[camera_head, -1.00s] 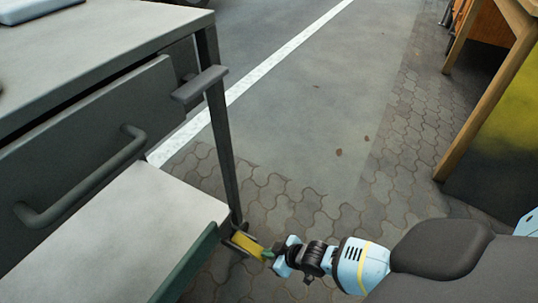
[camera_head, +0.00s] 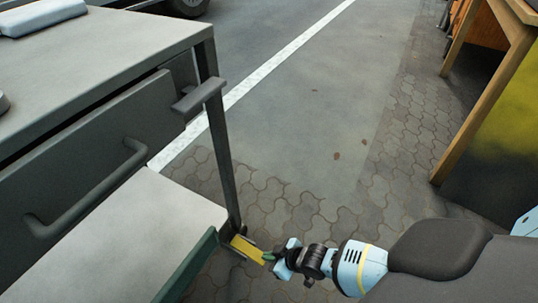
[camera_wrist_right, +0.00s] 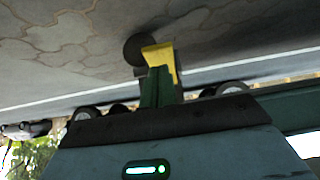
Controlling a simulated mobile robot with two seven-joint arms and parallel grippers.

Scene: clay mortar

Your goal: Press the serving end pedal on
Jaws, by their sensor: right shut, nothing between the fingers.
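The yellow pedal (camera_head: 246,248) is at the foot of the cart's near right leg, low over the paving. It also shows in the wrist view (camera_wrist_right: 163,56), beside a dark round caster wheel. My right gripper (camera_head: 270,256) is shut and empty, its green fingertips at the pedal's outer end. In the wrist view the green fingers (camera_wrist_right: 157,88) overlap the pedal; whether they press on it I cannot tell. My left gripper is out of view.
The grey cart (camera_head: 110,40) fills the left, with a drawer handle (camera_head: 95,190) and a pale lower shelf (camera_head: 130,235). A wooden-legged table (camera_head: 480,100) stands at the right. The paving (camera_head: 310,215) between them is clear.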

